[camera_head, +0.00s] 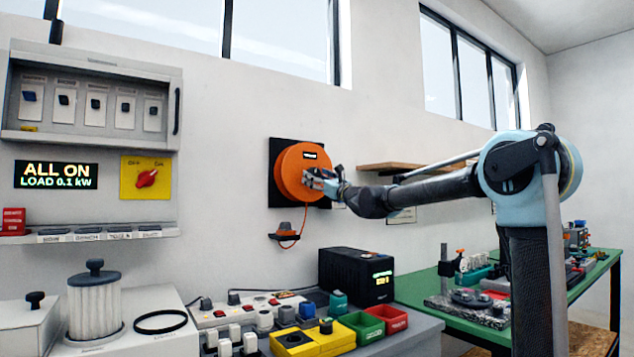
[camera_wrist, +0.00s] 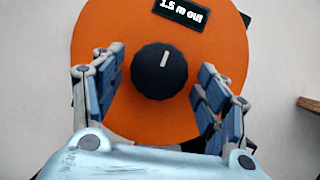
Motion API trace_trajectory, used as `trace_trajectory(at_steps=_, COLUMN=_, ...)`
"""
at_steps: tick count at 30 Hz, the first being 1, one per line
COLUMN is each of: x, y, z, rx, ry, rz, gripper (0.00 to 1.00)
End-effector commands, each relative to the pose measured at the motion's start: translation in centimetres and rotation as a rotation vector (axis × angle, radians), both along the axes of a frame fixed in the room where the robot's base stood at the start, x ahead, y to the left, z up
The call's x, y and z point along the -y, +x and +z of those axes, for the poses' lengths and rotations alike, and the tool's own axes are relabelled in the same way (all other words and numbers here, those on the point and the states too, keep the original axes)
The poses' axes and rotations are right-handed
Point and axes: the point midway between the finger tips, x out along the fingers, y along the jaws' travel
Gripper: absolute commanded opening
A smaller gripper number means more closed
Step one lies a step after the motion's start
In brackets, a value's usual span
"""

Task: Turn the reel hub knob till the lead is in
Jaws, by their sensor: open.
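The orange cable reel (camera_head: 292,172) hangs on a black plate on the wall, left of my arm. In the wrist view the reel's face (camera_wrist: 110,120) fills the middle, with a black round hub knob (camera_wrist: 159,71) at its centre. The knob has a pale mark pointing nearly straight up, leaning slightly right. My gripper (camera_wrist: 159,82) is open, one blue-padded finger on each side of the knob, with gaps visible. In the head view my gripper (camera_head: 322,181) hides the knob. The lead (camera_head: 299,226) hangs below the reel.
A small dark holder (camera_head: 284,236) sits on the wall below the reel. A wooden shelf (camera_head: 415,167) is on the wall behind my arm. A black power unit (camera_head: 356,277) and a crowded bench stand below. A green table (camera_head: 430,287) is at right.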

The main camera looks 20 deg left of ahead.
Motion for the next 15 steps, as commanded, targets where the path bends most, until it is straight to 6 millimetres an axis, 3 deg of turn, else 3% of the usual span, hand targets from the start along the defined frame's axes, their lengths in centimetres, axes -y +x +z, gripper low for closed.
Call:
trace_trajectory(at_steps=9, x=-0.12, y=0.12, z=0.07, rx=0.000, ry=0.000, rz=-0.001, gripper=0.65)
trace_trajectory(at_steps=15, x=-0.10, y=0.13, z=0.07, rx=-0.001, ry=0.001, rz=-0.001, gripper=0.23)
